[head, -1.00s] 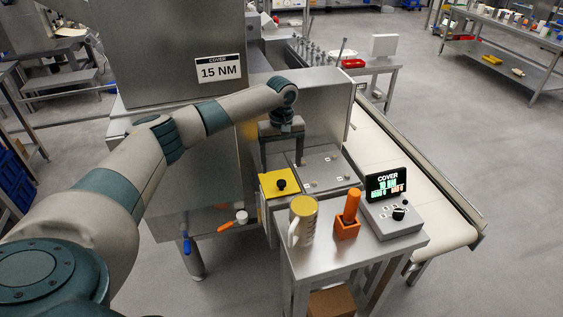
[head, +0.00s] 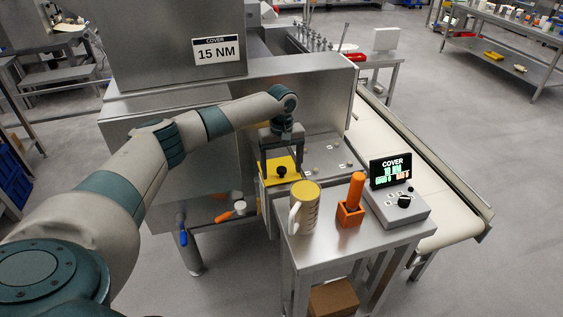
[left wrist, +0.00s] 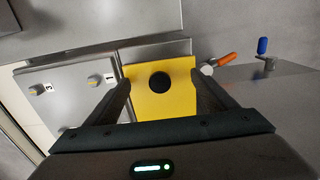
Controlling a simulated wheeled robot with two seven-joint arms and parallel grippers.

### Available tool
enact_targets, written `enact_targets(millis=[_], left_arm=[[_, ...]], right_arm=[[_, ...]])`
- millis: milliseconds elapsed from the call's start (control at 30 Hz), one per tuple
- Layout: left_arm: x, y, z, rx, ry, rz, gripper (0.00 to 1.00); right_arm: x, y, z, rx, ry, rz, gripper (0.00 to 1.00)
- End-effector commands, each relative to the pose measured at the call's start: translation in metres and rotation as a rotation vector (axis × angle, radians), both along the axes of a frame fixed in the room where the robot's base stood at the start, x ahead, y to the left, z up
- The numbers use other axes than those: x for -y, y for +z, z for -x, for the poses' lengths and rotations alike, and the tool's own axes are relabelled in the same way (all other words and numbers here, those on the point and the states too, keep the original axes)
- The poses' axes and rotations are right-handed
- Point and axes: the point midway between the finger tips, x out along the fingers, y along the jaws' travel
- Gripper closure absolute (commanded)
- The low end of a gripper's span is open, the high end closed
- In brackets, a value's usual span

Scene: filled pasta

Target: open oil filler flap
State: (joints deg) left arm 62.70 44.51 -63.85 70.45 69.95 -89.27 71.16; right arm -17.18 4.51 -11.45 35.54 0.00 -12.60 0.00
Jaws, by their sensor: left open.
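The yellow flap (head: 270,177) with a black round knob (head: 281,171) lies flat and shut on the machine's top ledge. It also shows in the left wrist view, with the flap (left wrist: 179,76) and its dark knob (left wrist: 160,82) between my fingers. My left gripper (head: 281,172) is open and points down above the flap, its fingers on either side of the knob. In the left wrist view the gripper (left wrist: 160,88) holds nothing. I cannot tell the exact height of the fingertips over the flap. My right gripper is not in view.
A steel cart in front carries a yellow-lidded jug (head: 304,207), an orange tool in an orange holder (head: 350,213) and a display controller (head: 401,205). Orange and blue valve handles (head: 183,237) sit below. A conveyor (head: 415,165) runs at right.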

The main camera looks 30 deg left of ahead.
Motion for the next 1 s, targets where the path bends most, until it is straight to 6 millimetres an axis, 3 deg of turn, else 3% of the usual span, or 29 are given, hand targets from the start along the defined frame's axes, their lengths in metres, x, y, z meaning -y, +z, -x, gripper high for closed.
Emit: enact_targets(millis=[600,700,800,1000], left_arm=[[0.001,-0.019,0.002,-0.006,-0.001,0.0,0.22],[0.001,-0.02,0.003,-0.007,-0.001,0.001,0.38],[0.002,-0.021,0.002,-0.008,-0.002,0.001,0.46],[0.004,-0.021,0.002,-0.006,-0.004,0.004,0.5]], right_arm=[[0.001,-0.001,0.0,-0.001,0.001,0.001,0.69],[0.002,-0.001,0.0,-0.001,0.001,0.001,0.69],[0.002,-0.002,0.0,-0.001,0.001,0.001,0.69],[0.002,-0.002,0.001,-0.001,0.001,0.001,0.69]])
